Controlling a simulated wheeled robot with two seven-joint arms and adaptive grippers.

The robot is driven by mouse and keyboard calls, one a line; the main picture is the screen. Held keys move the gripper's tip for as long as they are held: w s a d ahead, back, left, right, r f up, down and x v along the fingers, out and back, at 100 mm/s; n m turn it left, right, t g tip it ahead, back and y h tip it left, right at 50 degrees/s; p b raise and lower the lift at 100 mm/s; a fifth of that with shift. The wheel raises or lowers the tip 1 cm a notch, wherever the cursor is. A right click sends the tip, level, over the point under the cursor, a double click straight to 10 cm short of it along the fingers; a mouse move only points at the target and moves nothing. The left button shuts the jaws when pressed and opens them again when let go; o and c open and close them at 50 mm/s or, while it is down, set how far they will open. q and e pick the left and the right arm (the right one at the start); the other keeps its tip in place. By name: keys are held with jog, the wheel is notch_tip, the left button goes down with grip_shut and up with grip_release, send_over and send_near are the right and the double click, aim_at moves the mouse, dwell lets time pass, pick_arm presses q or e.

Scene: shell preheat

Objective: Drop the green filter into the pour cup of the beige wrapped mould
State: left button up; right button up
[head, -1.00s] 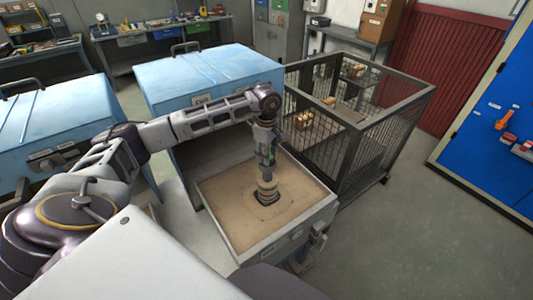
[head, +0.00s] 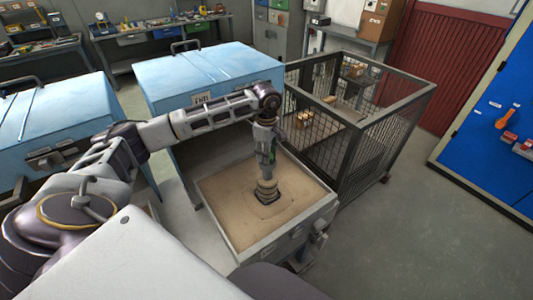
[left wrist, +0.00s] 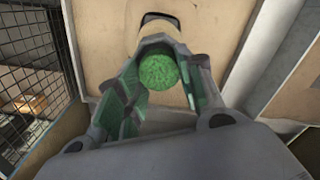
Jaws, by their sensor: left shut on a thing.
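The beige wrapped mould (head: 267,187) stands in the sand of an open tray (head: 290,241), in the middle of the head view. My left gripper (head: 266,172) points down right above it. In the left wrist view the round green filter (left wrist: 158,71) lies between the fingertips of the left gripper (left wrist: 160,74), which is shut on it. Beige mould surface (left wrist: 158,42) shows just behind the filter there. The inside of the pour cup is hidden by the filter and fingers, and I cannot tell whether the filter touches it. My right gripper is not in view.
A wire-mesh cage (head: 385,120) with beige pieces stands right of the tray. Blue lidded boxes (head: 215,72) stand behind and to the left. A blue cabinet (head: 495,130) is at the far right. The floor (head: 430,235) on the right is clear.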

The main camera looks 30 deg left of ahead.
pick_arm(q)
jog(key=o, duration=0.8)
jog(key=shift+r, duration=6)
jog(key=shift+f, duration=0.1)
